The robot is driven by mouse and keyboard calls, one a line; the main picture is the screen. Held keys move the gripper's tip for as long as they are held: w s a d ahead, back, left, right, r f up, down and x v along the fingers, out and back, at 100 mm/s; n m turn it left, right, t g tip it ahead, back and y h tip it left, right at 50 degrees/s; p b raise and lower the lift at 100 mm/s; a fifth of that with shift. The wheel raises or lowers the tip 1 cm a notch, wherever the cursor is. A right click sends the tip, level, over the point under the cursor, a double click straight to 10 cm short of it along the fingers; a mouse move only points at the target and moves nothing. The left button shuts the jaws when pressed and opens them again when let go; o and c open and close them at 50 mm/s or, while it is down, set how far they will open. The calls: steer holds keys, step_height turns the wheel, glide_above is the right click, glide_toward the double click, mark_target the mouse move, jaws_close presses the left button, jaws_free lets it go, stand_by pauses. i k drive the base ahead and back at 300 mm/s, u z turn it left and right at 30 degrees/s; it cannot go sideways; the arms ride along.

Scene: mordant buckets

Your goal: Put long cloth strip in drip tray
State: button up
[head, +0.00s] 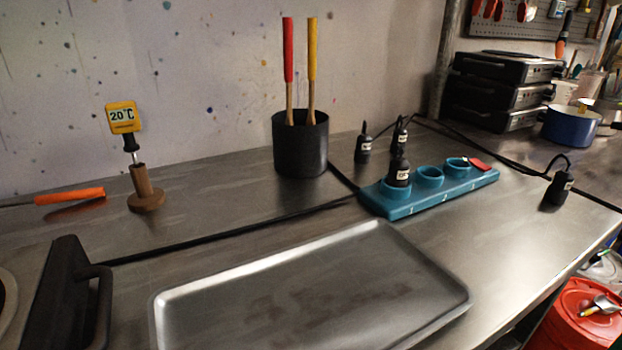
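The drip tray (310,290) is a shallow, silver metal tray with a raised rim. It lies on the metal bench in the lower middle, and its near edge is cut off by the bottom of the picture. Its visible floor looks bare, with dull smudges or reflections. I see no long cloth strip that I can make out. My gripper is not in view.
A black pot (301,143) holds red and yellow sticks. A thermometer stand (146,192) and orange-handled tool (69,196) are left. A dark handled object (65,290) borders the tray's left.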

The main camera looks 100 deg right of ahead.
mark_target(313, 306)
steer(key=u, duration=1.2)
steer(key=i, duration=0.1)
steer(key=z, duration=2.5)
steer(key=k, duration=0.45)
steer(key=u, duration=0.2)
